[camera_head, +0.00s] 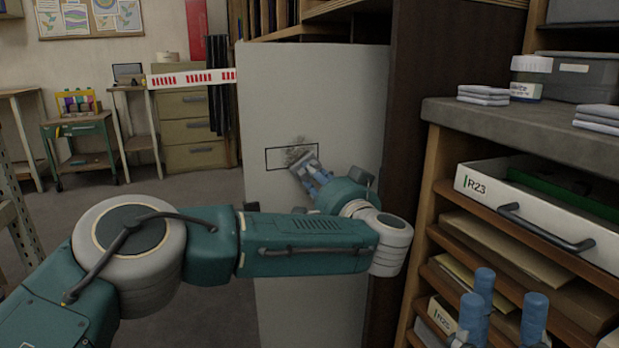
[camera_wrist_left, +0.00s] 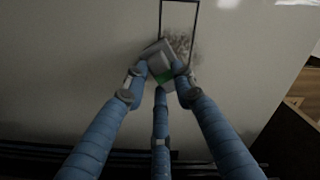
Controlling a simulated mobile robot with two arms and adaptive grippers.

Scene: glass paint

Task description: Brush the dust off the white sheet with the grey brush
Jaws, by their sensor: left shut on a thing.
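The white sheet (camera_head: 315,95) stands upright in the head view, with a black rectangle outlined on it. A grey dust patch (camera_head: 297,149) lies at the rectangle's right part; it also shows in the left wrist view (camera_wrist_left: 184,44). My left gripper (camera_head: 312,174) is shut on the grey brush (camera_head: 303,162), which has a green part in the left wrist view (camera_wrist_left: 160,60). The brush is at the lower edge of the dust; whether it touches the sheet I cannot tell. My right gripper (camera_head: 502,300) has its blue fingers apart and empty at the lower right.
A shelf unit (camera_head: 450,225) with papers and a drawer labelled R23 (camera_head: 535,215) stands at the right, close to my right gripper. Its grey top (camera_head: 500,120) holds boxes and stacked sheets. A red-and-white barrier (camera_head: 190,78) reaches the sheet's left edge.

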